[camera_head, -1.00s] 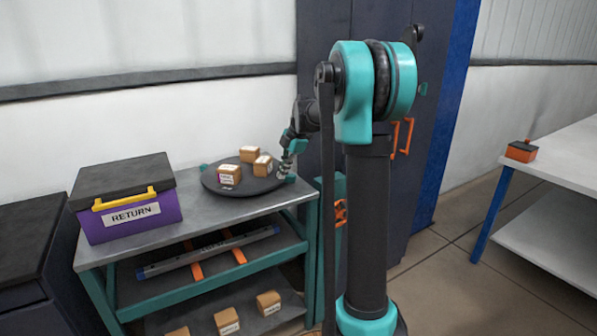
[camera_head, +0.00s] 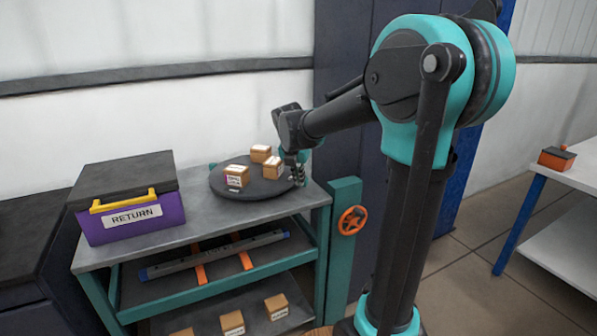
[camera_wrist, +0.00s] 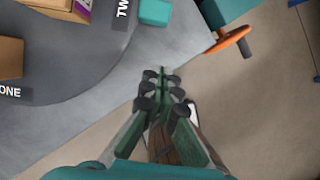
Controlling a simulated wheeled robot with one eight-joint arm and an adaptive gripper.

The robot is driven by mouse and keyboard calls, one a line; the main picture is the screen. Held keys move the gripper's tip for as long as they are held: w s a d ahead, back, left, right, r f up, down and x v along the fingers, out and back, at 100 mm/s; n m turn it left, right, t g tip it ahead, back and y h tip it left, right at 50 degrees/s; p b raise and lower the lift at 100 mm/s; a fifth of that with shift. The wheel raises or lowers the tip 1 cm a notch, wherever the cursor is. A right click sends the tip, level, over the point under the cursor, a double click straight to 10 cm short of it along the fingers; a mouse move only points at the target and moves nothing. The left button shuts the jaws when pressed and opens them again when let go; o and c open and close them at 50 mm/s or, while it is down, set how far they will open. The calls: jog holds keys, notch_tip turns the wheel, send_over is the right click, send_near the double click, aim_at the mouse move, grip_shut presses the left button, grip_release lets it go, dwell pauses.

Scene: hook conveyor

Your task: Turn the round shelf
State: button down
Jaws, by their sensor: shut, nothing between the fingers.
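The round shelf (camera_head: 222,184) is a dark flat disc on top of a grey metal table. It carries three small brown boxes: a front one (camera_head: 236,176), a back one (camera_head: 260,153) and a right one (camera_head: 272,167). My gripper (camera_head: 299,183) points down beside the disc's right rim, its fingers shut and empty. In the wrist view the shut fingers (camera_wrist: 162,78) lie just outside the disc (camera_wrist: 85,45), near a teal block (camera_wrist: 155,12) at its edge. Labels "ONE" and "TWO" show there. I cannot tell whether the fingers touch the rim.
A purple RETURN box (camera_head: 130,215) with a black lid stands left of the disc on the table (camera_head: 180,232). An orange handwheel (camera_head: 352,220) sits on a teal post at the table's right. Lower shelves hold a bar and more boxes. A white table (camera_head: 560,215) stands at right.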

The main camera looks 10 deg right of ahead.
jog(key=x, duration=0.3)
jog(key=shift+w+f, duration=0.1)
jog(key=shift+f, duration=0.15)
jog(key=shift+w+d+f, duration=0.1)
jog(key=shift+w+d, duration=0.2)
jog(key=shift+w, duration=0.2)
jog(key=shift+w+d+f, duration=0.1)
jog(key=shift+w+d, duration=0.2)
jog(key=shift+w, duration=0.25)
jog(key=shift+w+d, duration=0.35)
jog(key=shift+w, duration=0.4)
jog(key=shift+w+d, duration=0.1)
jog(key=shift+w, duration=0.05)
